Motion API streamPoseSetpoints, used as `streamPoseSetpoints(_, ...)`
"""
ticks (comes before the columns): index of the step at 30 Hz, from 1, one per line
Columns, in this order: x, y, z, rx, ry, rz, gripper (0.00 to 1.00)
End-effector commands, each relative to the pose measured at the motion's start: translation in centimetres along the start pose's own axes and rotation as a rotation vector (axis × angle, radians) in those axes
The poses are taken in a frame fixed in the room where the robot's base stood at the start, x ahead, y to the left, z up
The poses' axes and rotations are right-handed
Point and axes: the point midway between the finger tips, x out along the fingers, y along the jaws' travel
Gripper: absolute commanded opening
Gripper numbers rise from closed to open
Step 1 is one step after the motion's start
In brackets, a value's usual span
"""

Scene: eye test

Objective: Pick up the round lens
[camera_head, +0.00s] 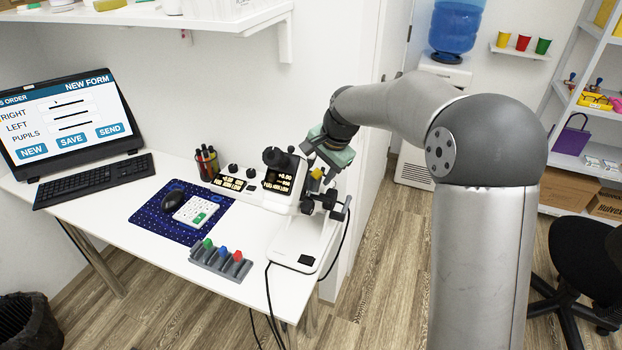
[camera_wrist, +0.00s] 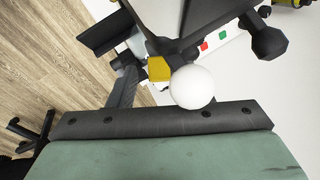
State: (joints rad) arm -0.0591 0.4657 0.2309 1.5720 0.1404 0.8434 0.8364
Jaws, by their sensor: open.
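A white round thing (camera_wrist: 192,87), which may be the round lens, shows in the wrist view beside a yellow part (camera_wrist: 159,69). I cannot make it out in the head view, where my gripper and the device block that spot. The white and black optical device (camera_head: 307,243) stands at the table's right end, with a yellow part (camera_head: 316,173) near its top. My gripper (camera_head: 327,156), with green on it, is open at the device's upper right. In the wrist view, a dark bar and green surface lie just below the white round thing. Contact cannot be told.
On the white table (camera_head: 130,200) are a blue mat (camera_head: 150,217) with a mouse and keypad, a grey rack (camera_head: 220,262) with coloured pieces, a pen cup (camera_head: 207,163), a keyboard (camera_head: 95,181) and a monitor (camera_head: 66,122). Black cables hang at the table's right end. A shelf overhangs the back.

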Motion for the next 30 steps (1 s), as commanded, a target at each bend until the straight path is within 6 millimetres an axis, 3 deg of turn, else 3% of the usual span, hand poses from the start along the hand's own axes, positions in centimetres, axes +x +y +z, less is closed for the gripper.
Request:
streamPoseSetpoints(5,0.0,0.0,0.0,0.0,0.0,0.0,0.45)
streamPoseSetpoints(10,0.0,0.0,0.0,0.0,0.0,0.0,0.01)
streamPoseSetpoints(23,-0.4,0.1,-0.1,0.0,0.001,0.0,0.0)
streamPoseSetpoints(30,-3.2,-0.8,-0.1,-0.002,0.002,-0.002,0.0)
